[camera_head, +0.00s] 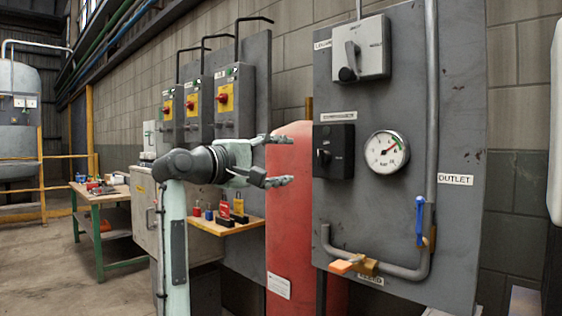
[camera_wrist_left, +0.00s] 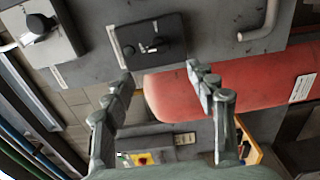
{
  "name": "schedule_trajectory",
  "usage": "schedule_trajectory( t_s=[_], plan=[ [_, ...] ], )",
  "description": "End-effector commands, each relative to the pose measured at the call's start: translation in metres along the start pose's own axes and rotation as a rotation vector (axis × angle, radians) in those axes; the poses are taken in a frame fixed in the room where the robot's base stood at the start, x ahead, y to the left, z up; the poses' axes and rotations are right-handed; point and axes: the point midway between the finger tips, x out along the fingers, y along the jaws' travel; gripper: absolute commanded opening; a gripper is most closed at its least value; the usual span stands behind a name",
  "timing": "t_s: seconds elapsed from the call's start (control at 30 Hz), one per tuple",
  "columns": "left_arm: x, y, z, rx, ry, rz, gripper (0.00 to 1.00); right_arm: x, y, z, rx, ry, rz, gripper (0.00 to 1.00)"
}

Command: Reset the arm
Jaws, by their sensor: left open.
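My left gripper (camera_head: 287,160) is open and empty, its fingers spread one above the other and pointing right. It is in front of the red tank and to the left of the grey panel (camera_head: 465,130). In the left wrist view my left gripper (camera_wrist_left: 159,76) shows both fingers apart with nothing between them. Beyond the fingertips there is the black switch box (camera_wrist_left: 150,42), which also shows in the head view (camera_head: 334,151). The gripper looks apart from it. My right gripper is not in view.
A red tank (camera_head: 290,215) stands behind the gripper. The panel carries a grey switch box (camera_head: 360,48), a gauge (camera_head: 387,152), a blue valve handle (camera_head: 420,222) and an orange handle (camera_head: 345,266). A wooden shelf (camera_head: 232,228) holds several padlocks. A workbench (camera_head: 98,192) stands at left.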

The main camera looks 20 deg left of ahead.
Motion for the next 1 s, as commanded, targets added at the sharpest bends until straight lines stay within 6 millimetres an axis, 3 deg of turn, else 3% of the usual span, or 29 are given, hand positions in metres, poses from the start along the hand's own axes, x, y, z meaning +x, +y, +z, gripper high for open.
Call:
schedule_trajectory(
  t_s=[0.47,0.57,0.67,0.77,0.9,1.0],
  plan=[
    [-0.002,0.0,0.0,0.001,-0.001,0.0,0.57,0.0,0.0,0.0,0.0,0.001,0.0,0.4],
    [0.002,-0.01,-0.002,0.008,0.004,-0.017,0.57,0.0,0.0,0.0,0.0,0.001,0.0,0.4],
    [0.015,-0.045,-0.007,0.039,0.02,-0.074,0.57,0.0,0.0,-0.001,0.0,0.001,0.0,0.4],
    [0.032,-0.107,-0.017,0.1,0.046,-0.172,0.57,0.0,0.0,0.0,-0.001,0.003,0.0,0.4],
    [0.045,-0.214,-0.027,0.222,0.065,-0.337,0.57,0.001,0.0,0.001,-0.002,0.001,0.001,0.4],
    [0.044,-0.292,-0.03,0.317,0.062,-0.456,0.57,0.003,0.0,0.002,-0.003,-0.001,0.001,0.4]
  ],
)
